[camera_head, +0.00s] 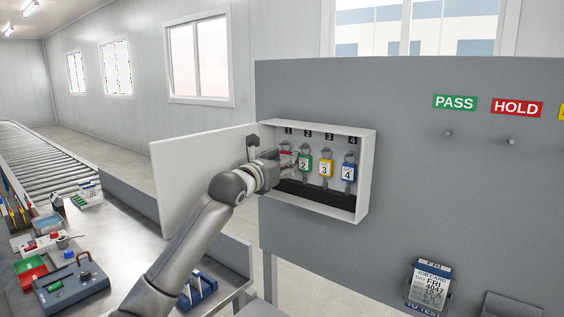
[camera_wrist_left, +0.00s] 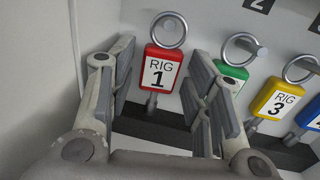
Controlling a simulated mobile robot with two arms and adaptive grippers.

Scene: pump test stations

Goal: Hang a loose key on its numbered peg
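The white key cabinet (camera_head: 367,170) is on the grey panel, its door (camera_head: 195,170) swung open to the left. The red RIG 1 key tag (camera_wrist_left: 169,72) hangs upright at the leftmost place, its ring (camera_wrist_left: 171,29) at the peg. My left gripper (camera_head: 276,158) is at this key. In the left wrist view my left gripper (camera_wrist_left: 160,95) is open, with fingers on either side of the red tag and gaps beside it. Green key 2 (camera_head: 305,165), yellow key 3 (camera_head: 326,169) and blue key 4 (camera_head: 348,172) hang to the right. My right gripper is not in view.
The green tag is partly behind my right-hand finger in the wrist view. PASS (camera_head: 455,103) and HOLD (camera_head: 517,108) signs with bare pegs are on the panel. A job card holder (camera_head: 430,287) is lower right. A bench with a toolbox (camera_head: 72,284) is at left.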

